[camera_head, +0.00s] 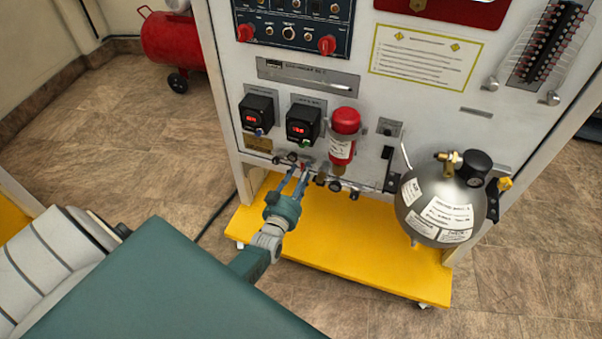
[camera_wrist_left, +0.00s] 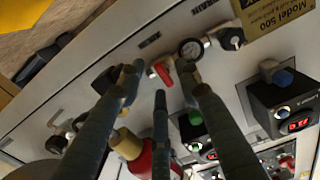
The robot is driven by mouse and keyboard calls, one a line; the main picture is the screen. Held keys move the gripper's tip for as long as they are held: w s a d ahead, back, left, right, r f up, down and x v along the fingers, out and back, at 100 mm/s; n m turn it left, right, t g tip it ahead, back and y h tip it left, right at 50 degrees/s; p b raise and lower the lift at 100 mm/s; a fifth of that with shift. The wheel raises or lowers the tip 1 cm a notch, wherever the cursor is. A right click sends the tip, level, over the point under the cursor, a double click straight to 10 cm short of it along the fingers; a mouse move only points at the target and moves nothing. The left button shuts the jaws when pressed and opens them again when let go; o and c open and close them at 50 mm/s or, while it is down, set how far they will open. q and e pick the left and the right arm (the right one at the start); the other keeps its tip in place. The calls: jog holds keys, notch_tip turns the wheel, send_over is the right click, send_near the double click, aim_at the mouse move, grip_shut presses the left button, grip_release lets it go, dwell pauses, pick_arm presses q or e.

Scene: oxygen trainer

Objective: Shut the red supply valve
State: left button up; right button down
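The red supply valve has a small red handle (camera_wrist_left: 163,73) on the white panel (camera_wrist_left: 95,75), beside a round pressure gauge (camera_wrist_left: 190,49). In the head view the handle (camera_head: 303,166) is a tiny red spot low on the panel, partly hidden by my gripper. My left gripper (camera_head: 299,174) reaches up to it from below. In the left wrist view its fingers (camera_wrist_left: 162,84) are spread apart, with the red handle showing between the tips. I cannot tell whether any finger touches it. My right gripper is not in view.
A red-topped cylinder (camera_head: 342,150) hangs just right of my left gripper. Two black display boxes (camera_head: 303,122) sit above it. A grey tank (camera_head: 440,205) stands further right. The yellow base (camera_head: 350,260) lies below. A red compressor (camera_head: 172,40) stands on the floor behind.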

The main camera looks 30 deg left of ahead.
pick_arm(q)
jog(key=v, duration=1.2)
jog(key=shift+r, duration=0.1)
